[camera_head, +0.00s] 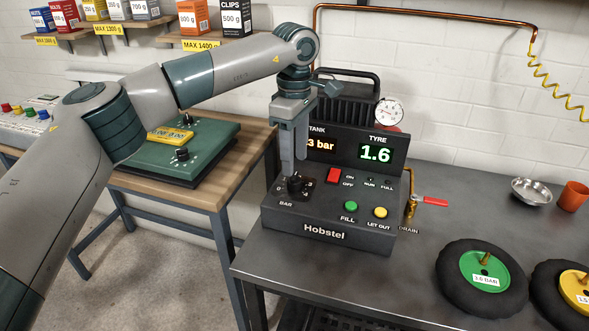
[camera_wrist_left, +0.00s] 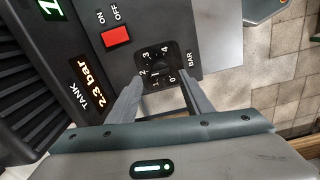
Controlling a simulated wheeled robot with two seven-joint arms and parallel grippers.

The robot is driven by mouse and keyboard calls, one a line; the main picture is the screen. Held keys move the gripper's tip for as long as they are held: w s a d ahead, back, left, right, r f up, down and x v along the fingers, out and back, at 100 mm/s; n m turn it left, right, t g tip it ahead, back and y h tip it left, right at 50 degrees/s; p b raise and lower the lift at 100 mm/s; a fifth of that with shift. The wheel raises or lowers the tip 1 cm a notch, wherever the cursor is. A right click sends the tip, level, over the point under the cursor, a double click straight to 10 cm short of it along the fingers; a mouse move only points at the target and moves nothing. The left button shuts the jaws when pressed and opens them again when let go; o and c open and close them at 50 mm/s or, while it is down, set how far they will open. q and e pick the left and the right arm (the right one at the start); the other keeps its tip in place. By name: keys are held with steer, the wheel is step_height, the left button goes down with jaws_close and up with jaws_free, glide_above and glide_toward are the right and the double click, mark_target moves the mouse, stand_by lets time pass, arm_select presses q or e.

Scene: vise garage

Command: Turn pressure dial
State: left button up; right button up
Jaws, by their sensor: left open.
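The black pressure dial (camera_head: 294,184) sits at the left of the sloped panel of the Hobstel compressor (camera_head: 325,232), above the word BAR. In the left wrist view the dial (camera_wrist_left: 160,71) has the numbers 0 to 4 around it. My left gripper (camera_head: 294,170) points down over the dial, and its fingers partly hide it. In the left wrist view my left gripper (camera_wrist_left: 158,84) has its two fingers apart, with tips near the dial's edges. I cannot tell whether they touch it. The tank display (camera_wrist_left: 91,85) reads 2.3 bar and the tyre display (camera_head: 375,153) reads 1.6. My right gripper is out of view.
The panel has a red switch (camera_head: 333,175), a green FILL button (camera_head: 350,206) and a yellow LET OUT button (camera_head: 380,212). A drain valve with a red handle (camera_head: 430,201) is on the right side. Two wheels, one green (camera_head: 484,273) and one yellow (camera_head: 575,290), lie at right.

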mark_target(295, 176)
arm_select(q)
step_height(295, 176, up, 12)
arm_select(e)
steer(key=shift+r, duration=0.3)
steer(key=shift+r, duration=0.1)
